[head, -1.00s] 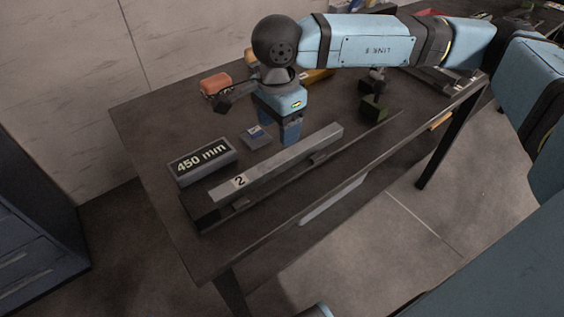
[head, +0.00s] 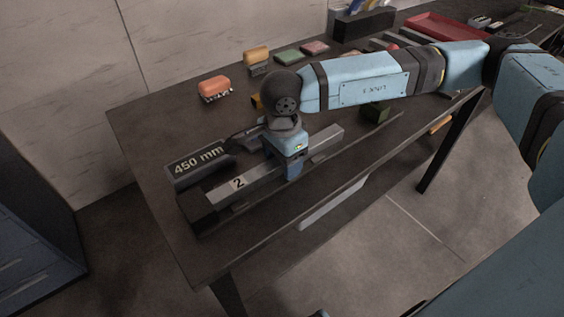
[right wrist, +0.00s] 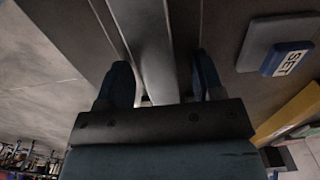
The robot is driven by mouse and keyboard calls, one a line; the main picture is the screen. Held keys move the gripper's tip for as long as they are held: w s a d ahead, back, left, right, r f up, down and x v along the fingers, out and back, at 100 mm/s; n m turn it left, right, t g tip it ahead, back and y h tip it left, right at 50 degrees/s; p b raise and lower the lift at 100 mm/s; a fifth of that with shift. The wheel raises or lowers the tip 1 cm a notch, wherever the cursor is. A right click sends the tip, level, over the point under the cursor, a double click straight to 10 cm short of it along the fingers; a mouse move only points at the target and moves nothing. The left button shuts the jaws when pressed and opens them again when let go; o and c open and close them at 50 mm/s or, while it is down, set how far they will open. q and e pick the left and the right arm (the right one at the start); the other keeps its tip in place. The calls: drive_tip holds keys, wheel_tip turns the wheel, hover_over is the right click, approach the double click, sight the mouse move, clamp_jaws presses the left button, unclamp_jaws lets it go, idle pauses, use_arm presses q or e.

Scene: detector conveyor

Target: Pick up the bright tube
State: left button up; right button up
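The bright tube (head: 258,179) is a long light-grey square bar tagged "2", lying level along the front of the table. My right gripper (head: 291,170) points down over it, right of the tag. In the right wrist view the tube (right wrist: 146,45) runs between the two blue fingers of the right gripper (right wrist: 162,72). The fingers stand apart, one on each side, with a narrow gap beside the tube. The fingertips are partly hidden behind the tube in the head view. My left gripper is not in view.
A "450 mm" display (head: 200,163) stands just behind the tube's left part. A blue SET button (right wrist: 288,59) is close beside the right gripper. An orange-topped item (head: 215,88) and a red tray (head: 447,27) are farther back. The table's left corner is clear.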

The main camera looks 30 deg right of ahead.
clamp_jaws()
drive_tip(key=shift+r, duration=0.1)
